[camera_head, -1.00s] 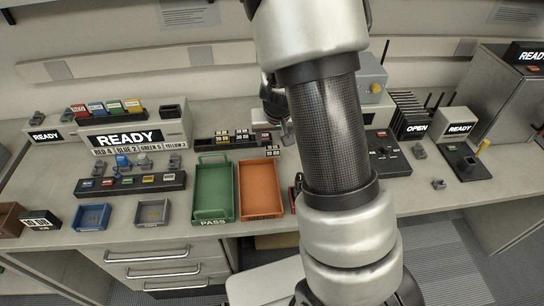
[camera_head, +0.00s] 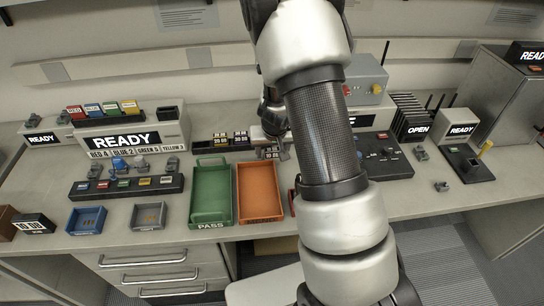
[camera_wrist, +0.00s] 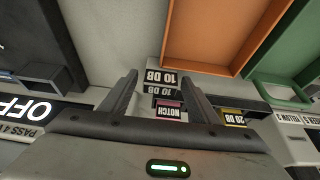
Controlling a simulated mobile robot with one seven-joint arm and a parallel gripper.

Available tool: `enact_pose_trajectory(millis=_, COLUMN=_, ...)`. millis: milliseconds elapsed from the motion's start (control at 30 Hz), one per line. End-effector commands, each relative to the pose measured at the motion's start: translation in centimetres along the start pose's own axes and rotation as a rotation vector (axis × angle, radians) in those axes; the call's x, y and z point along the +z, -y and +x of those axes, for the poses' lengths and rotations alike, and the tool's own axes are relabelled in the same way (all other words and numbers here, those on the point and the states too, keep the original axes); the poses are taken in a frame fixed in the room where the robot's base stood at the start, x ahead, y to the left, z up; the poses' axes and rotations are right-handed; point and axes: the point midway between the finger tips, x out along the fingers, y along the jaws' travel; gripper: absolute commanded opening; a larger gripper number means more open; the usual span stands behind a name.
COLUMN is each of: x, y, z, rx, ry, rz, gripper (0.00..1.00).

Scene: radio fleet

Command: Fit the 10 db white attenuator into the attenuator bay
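A small block with a white 10 DB label (camera_wrist: 161,78) shows upside down between my finger tips in the wrist view. Its label (camera_head: 266,153) shows in the head view at the right end of the dark attenuator rack (camera_head: 205,147). My gripper (camera_wrist: 162,86) is open, with its fingers apart on either side of the block; I cannot tell whether they touch it. A second, shaded 10 DB label and a pink NOTCH block (camera_wrist: 169,110) lie nearer the palm. In the head view my arm hides part of the bench. I cannot make out the attenuator bay for certain.
An orange tray (camera_head: 260,213) and a green PASS tray (camera_head: 211,218) stand in front of the rack. A yellow 20 DB block (camera_wrist: 233,118) is beside my right finger. A dark unit with an OFF display (camera_wrist: 28,108) is at the left of the wrist view.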

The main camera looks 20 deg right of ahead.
Motion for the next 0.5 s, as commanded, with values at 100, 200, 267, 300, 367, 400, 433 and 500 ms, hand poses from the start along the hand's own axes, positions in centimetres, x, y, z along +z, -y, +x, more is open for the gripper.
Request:
enact_pose_trajectory(millis=100, x=0.01, y=0.0, z=-0.01, rx=0.0, ry=0.0, rz=0.0, gripper=0.34)
enact_pose_trajectory(millis=200, x=0.01, y=0.0, z=-0.02, rx=0.0, ry=0.0, rz=0.0, gripper=0.17)
enact_pose_trajectory(millis=267, x=-0.01, y=0.0, z=-0.03, rx=0.0, ry=0.0, rz=0.0, gripper=0.1)
enact_pose_trajectory(millis=300, x=-0.01, y=0.0, z=-0.03, rx=0.0, ry=0.0, rz=0.0, gripper=0.1)
enact_pose_trajectory(millis=367, x=-0.01, y=0.0, z=-0.03, rx=0.0, ry=0.0, rz=0.0, gripper=0.1)
enact_pose_trajectory(millis=400, x=-0.01, y=0.0, z=-0.04, rx=0.0, ry=0.0, rz=0.0, gripper=0.1)
enact_pose_trajectory(millis=433, x=-0.04, y=0.0, z=-0.09, rx=0.0, ry=0.0, rz=0.0, gripper=0.1)
enact_pose_trajectory(millis=500, x=-0.23, y=0.01, z=-0.48, rx=0.0, ry=-0.001, rz=-0.001, gripper=0.1)
